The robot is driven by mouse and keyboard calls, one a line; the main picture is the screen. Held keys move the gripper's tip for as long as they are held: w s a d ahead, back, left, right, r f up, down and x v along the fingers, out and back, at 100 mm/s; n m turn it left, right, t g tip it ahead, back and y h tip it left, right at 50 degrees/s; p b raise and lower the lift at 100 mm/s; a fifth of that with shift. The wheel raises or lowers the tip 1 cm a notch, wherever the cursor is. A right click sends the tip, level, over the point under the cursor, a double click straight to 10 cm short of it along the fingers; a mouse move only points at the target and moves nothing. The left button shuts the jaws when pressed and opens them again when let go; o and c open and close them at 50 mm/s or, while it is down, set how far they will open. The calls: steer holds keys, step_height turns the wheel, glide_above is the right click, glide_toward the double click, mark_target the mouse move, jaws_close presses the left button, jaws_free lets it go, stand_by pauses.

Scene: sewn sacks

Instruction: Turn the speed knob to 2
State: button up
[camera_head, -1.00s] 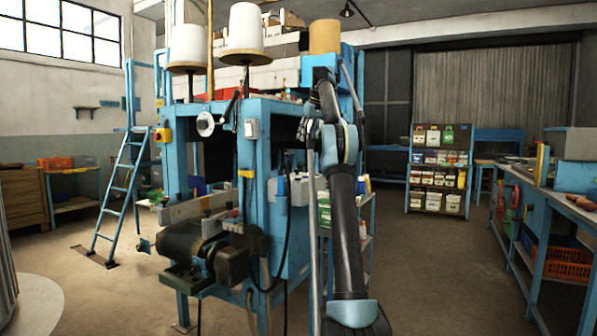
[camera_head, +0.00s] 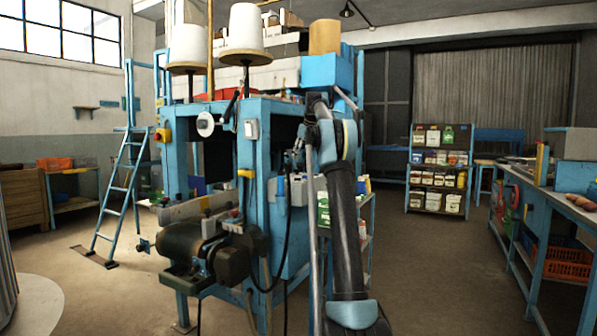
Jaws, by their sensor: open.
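The blue-framed sewing machine stand (camera_head: 250,180) fills the middle of the view. My gripper (camera_head: 291,163) is small and dark at the end of my arm, in front of the stand's right side. It is open, with nothing visible in it. It is just above a pale grey box (camera_head: 298,190) on that side and overlaps part of it in the picture; I cannot tell if they touch. The speed knob and its marks cannot be made out at this size. A white round disc (camera_head: 205,125) and a small grey switch box (camera_head: 251,129) sit on the stand's front.
A motor (camera_head: 185,243) juts out low at the stand's front. Large white thread cones (camera_head: 246,27) stand on top. A black cable hangs near the grey box. A shelf (camera_head: 440,168) and a workbench (camera_head: 545,190) stand at the right, with open floor between.

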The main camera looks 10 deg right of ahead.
mark_target(297, 172)
steer(key=x, duration=0.7)
